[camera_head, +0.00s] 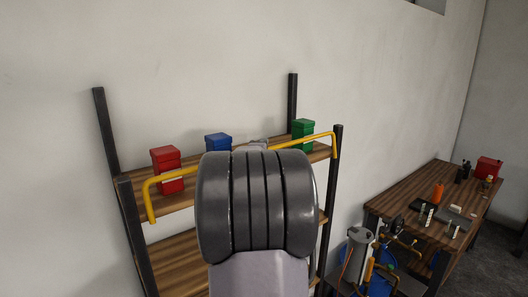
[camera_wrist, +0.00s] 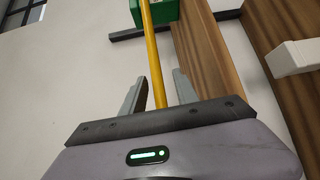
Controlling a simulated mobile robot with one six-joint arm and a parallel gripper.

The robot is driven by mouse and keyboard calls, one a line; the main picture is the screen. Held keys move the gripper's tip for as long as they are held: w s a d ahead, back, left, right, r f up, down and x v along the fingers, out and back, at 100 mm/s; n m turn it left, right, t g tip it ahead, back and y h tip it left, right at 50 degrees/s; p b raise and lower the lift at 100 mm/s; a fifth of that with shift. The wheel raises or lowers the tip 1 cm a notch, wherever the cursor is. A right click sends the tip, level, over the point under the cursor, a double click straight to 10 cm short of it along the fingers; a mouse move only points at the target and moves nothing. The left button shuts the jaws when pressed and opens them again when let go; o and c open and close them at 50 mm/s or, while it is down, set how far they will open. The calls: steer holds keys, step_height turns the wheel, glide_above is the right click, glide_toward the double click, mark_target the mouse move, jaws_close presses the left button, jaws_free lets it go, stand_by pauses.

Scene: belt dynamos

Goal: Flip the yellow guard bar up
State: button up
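The yellow guard bar (camera_head: 160,181) runs along the front of the shelf's upper board in the head view. Its ends bend down near the two front posts, and my arm hides its middle. In the wrist view the yellow bar (camera_wrist: 154,55) runs from the top edge down between the two fingers of my gripper (camera_wrist: 159,90). The gripper is open, with a gap on each side of the bar. I cannot tell whether the bar lies fully between the fingers or just past them. In the head view the gripper is mostly hidden behind my arm.
A red box (camera_head: 168,167), a blue box (camera_head: 217,141) and a green box (camera_head: 302,132) stand on the upper shelf board (camera_head: 180,198). A workbench (camera_head: 408,203) with tools stands at the right. A blue round container (camera_head: 380,279) is below it.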

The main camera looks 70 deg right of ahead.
steer(key=b+v, duration=0.2)
steer(key=v, duration=1.5)
steer(key=shift+a+b, duration=0.25)
steer(key=shift+b, duration=0.1)
steer(key=shift+s, duration=0.1)
